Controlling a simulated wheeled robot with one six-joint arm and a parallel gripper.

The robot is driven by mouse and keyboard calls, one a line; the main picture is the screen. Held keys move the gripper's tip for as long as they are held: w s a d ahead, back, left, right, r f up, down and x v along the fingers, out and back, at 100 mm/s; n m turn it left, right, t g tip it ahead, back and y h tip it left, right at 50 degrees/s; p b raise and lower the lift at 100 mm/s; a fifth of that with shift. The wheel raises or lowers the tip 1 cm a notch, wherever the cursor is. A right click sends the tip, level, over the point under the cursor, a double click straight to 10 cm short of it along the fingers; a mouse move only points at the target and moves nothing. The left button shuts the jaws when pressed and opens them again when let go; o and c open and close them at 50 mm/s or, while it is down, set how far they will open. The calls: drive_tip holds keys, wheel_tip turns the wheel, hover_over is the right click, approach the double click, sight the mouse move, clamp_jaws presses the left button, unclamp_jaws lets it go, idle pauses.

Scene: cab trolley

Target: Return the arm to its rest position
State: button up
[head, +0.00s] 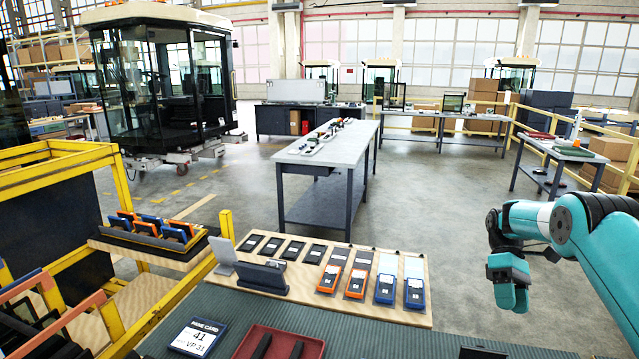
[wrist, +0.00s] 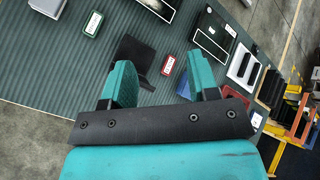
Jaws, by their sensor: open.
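My teal arm (head: 580,225) reaches in from the right edge of the head view, bent, over bare floor to the right of the bench. A small red-edged label (wrist: 168,65) lies beside that piece.
A wooden board (head: 255,265) with handheld devices lies behind the mat. The pane card (head: 195,338) and a red tray (head: 312,345) are at the front. A yellow frame (head: 110,250) with a device rack (head: 150,240) stands left.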

drive_tip(key=s+a+r+t+b, duration=0.2)
drive_tip(key=s+a+r, duration=0.15)
drive_tip(key=a, duration=0.25)
drive_tip(key=s+a+r+n+t+h+b, duration=0.1)
drive_tip(key=s+a+r+t, duration=0.1)
drive_tip(key=a+r, duration=0.25)
drive_tip(key=s+a+r+t+b, duration=0.2)
drive_tip(key=s+a+r, duration=0.15)
drive_tip(key=a, duration=0.25)
drive_tip(key=s+a+t+y+b, duration=0.1)
drive_tip(key=s+a, duration=0.4)
drive_tip(key=s, duration=0.5)
drive_tip(key=s+a+t+y+b, duration=0.2)
drive_tip(key=s+a, duration=0.3)
drive_tip(key=s, duration=0.6)
drive_tip(key=shift+s+f+t+b, duration=0.25)
drive_tip(key=shift+f+t+b, duration=0.1)
drive_tip(key=shift+b, duration=0.1)
